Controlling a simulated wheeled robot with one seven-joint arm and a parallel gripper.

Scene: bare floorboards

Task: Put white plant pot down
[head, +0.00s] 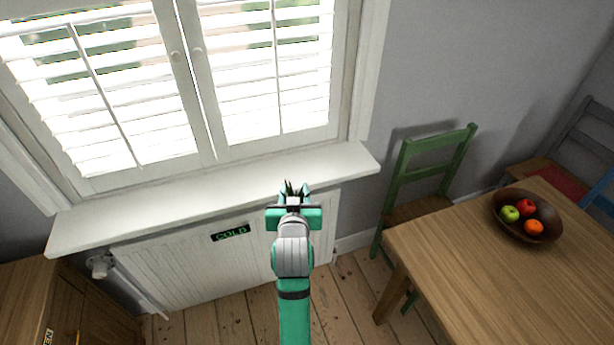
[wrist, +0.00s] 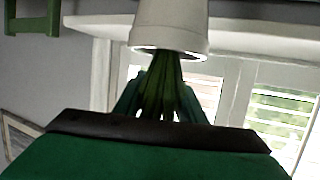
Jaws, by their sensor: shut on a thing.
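The white plant pot (wrist: 170,28) shows in the wrist view, which looks upside down, with its rim toward my gripper and green leaves (wrist: 163,85) coming out of it. My gripper (wrist: 160,103) has its fingers on both sides of the leaves and is shut on the plant. In the head view, my gripper (head: 291,197) is over the front edge of the white windowsill (head: 190,195). Only dark leaf tips show there; the pot is hidden behind my gripper. I cannot tell whether the pot touches the sill.
White shutters (head: 270,65) stand behind the sill. A radiator cover (head: 180,265) with a "COLD" sign (head: 230,232) is below. A green chair (head: 440,170) and a wooden table (head: 480,270) with a fruit bowl (head: 512,231) are right. The sill's left part is clear.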

